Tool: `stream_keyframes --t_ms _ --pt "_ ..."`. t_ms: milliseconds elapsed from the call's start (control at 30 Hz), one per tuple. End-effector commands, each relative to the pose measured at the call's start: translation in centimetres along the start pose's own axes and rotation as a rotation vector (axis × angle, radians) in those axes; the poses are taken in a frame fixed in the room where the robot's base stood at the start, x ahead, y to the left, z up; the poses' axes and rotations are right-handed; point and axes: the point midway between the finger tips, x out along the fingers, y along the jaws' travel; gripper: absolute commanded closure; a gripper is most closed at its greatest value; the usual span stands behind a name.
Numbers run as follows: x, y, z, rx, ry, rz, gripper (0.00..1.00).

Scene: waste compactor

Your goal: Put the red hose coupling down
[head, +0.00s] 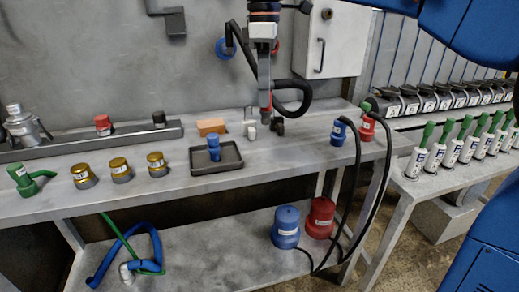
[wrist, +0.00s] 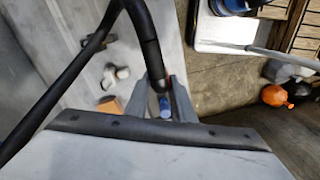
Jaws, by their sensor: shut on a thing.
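My gripper (head: 267,112) points down over the back of the bench. It is shut on the red hose coupling (head: 265,101), of which only a small red patch shows between the fingers. A black hose (head: 300,92) loops beside it; in the wrist view the hose (wrist: 146,35) runs in between the fingers (wrist: 165,100). The fingers and hose hide most of the coupling. Whether it touches the bench (head: 290,150) cannot be told. A second red fitting (head: 367,127) with a black hose stands at the bench's right end, beside a blue one (head: 338,132).
A pale fitting (head: 250,126) and an orange block (head: 211,127) stand close left of my gripper. A dark tray (head: 216,158) holds a blue part. Black hoses hang over the right edge to blue (head: 286,228) and red (head: 320,216) canisters below. The bench front is clear right of the tray.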

Motion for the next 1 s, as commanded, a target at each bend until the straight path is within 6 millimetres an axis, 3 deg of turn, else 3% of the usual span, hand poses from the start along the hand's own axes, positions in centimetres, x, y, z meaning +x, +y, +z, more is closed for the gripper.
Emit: stream_keyframes --t_ms 300,533,800,1000 --pt "4.7 0.1 0.0 0.0 0.0 -0.001 1.0" --pt "6.1 0.1 -0.1 -0.001 0.0 -0.001 1.0" --pt "9.3 0.3 -0.2 -0.001 0.0 -0.001 1.0" --pt "9.4 0.3 -0.2 -0.001 0.001 0.001 1.0"
